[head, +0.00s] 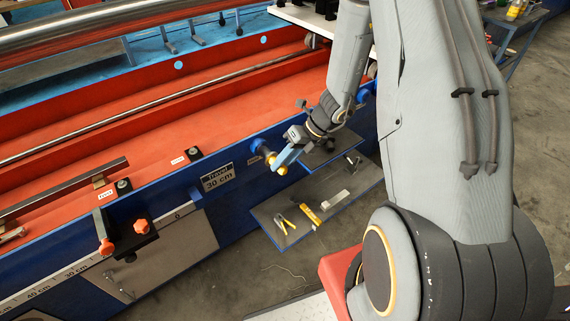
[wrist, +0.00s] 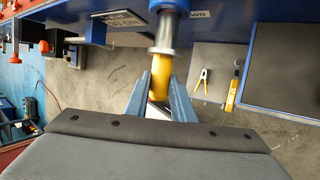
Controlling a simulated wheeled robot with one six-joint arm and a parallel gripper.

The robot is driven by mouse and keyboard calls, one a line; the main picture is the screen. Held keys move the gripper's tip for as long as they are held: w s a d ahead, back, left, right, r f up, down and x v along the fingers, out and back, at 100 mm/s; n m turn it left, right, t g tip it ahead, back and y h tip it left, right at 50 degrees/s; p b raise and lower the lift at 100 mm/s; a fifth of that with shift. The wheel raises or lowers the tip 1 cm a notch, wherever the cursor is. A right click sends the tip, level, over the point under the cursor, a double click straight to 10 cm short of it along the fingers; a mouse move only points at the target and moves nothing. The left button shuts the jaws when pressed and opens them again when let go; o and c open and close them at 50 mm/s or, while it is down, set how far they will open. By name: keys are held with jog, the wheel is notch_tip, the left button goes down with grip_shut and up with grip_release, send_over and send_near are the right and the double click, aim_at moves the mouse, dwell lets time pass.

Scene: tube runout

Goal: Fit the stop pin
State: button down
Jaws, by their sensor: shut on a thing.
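The stop pin has a yellow grip (wrist: 161,76) and a steel shank, seen in the wrist view. My gripper (wrist: 160,104) is shut on the yellow grip, one blue finger on each side. The shank points at the blue round socket (wrist: 170,6) on the machine's side and meets its mouth in this view. I cannot tell how deep the shank sits. In the head view my gripper (head: 284,163) is at the blue side wall, with the yellow pin end (head: 282,171) just below the fingers. The socket (head: 257,146) shows to the upper left of it.
A "Travel 30 cm" plate (head: 217,177) is left of the socket. A grey shelf (head: 270,208) below carries yellow-handled pliers (head: 284,224) and a yellow tool (head: 311,214). A black bracket with orange knobs (head: 125,238) stands on the machine at left. Open floor lies in front.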

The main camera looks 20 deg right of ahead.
aim_at(273, 153)
jog(key=shift+w+a, duration=0.25)
jog(key=shift+w, duration=0.55)
jog(key=shift+w+a, duration=0.3)
jog(key=shift+w, duration=0.5)
jog(key=shift+w+a, duration=0.25)
jog(key=shift+w, duration=0.55)
jog(key=c, duration=1.4)
grip_release()
jog(key=shift+w, duration=0.1)
jog(key=shift+c, duration=0.2)
jog(key=shift+r, duration=0.1)
jog(key=v, duration=0.7)
jog(key=shift+d+r, duration=0.2)
jog(key=shift+r, duration=0.05)
jog(key=s+a+r+n+h, duration=0.1)
jog(key=s+r+n+h, duration=0.1)
jog(key=s+r+n, duration=0.2)
jog(key=s+a+r+n+g+h, duration=0.1)
jog(key=s+r+n, duration=0.4)
jog(key=s+n, duration=0.6)
jog(key=s+a+r+n+h+p, duration=0.1)
jog(key=s+r+n+h, duration=0.2)
jog(key=n, duration=1.5)
jog(key=s+r, duration=0.2)
jog(key=s, duration=0.3)
jog(key=shift+r+g+h, duration=0.25)
jog(key=shift+g+h, duration=0.05)
